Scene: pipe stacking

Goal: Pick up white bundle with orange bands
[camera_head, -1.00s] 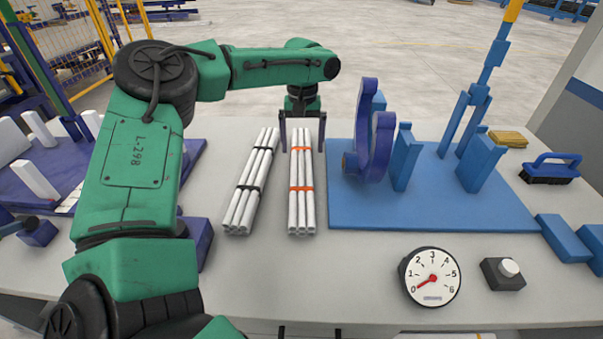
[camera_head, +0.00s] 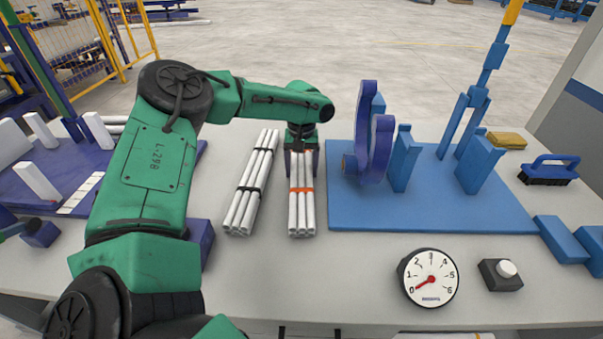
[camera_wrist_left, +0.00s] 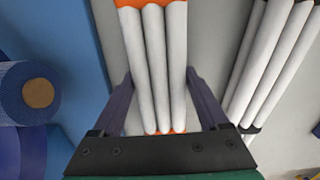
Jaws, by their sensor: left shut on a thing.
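The white bundle with orange bands (camera_head: 301,212) lies on the table just left of the blue fixture. My left gripper (camera_head: 302,168) is down over its far part, and its dark fingers are shut on it, one on each side. In the left wrist view the bundle (camera_wrist_left: 156,60) runs between the two fingers (camera_wrist_left: 163,90), with an orange band at the top and another close to the palm. The palm hides part of the bundle in the head view. My right gripper is not in view.
A second white bundle with black bands (camera_head: 250,185) lies close to the left. A blue fixture plate (camera_head: 440,215) with a ring (camera_head: 378,150) and upright blocks stands to the right. A gauge (camera_head: 428,278) and a button box (camera_head: 500,275) sit near the front edge. The table in front of the bundles is clear.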

